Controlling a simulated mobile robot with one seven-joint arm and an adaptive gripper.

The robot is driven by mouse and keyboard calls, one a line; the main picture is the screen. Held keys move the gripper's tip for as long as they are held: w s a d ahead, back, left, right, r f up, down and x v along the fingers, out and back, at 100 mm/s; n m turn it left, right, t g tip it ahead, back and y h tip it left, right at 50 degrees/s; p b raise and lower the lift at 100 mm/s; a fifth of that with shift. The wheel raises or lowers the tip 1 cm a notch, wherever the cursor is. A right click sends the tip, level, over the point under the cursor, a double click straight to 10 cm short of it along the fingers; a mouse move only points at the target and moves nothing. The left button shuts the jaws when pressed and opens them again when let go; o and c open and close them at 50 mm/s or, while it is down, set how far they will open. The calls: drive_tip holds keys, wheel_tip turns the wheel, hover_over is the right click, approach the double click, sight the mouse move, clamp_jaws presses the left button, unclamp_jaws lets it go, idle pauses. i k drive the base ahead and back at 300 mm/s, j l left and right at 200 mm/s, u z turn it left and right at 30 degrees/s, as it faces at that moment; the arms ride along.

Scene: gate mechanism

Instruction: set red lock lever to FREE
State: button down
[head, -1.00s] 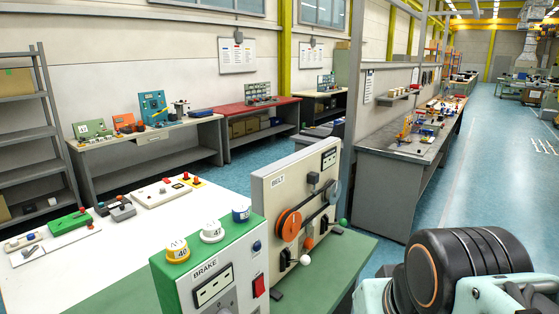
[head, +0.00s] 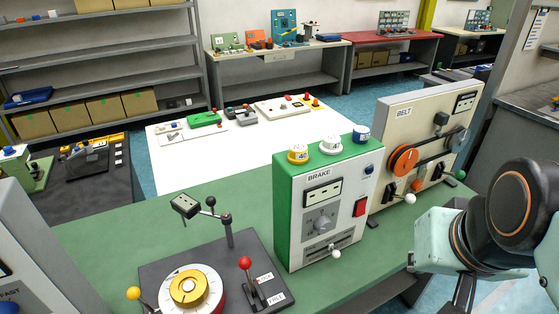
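The red lock lever (head: 246,264) is in the lower middle of the head view. It has a red ball on a thin dark stem rising from a slot in a dark base plate (head: 172,264). The ball is toward the far end of the slot, nearer the upper label (head: 265,277), which seems to read LOCK. The nearer label (head: 277,298) seems to read FREE. My arm is at the right edge, well away from the lever. Dark parts of my gripper (head: 465,294) show at the bottom right, cut off by the frame; its fingers cannot be made out.
The same plate carries a dial with a gold hub (head: 189,290), a yellow-ball handle (head: 133,293) and a black post (head: 228,232). A green BRAKE box (head: 283,205) and a BELT panel (head: 393,130) stand to the right. Bare green bench top (head: 95,235) lies behind the plate.

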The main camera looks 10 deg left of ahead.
sight(245, 263)
drive_tip(key=j+u, duration=0.1)
drive_tip(key=u, duration=1.25)
drive_tip(key=i+j, duration=0.2)
drive_tip(key=i, duration=0.2)
drive_tip(key=l, duration=0.25)
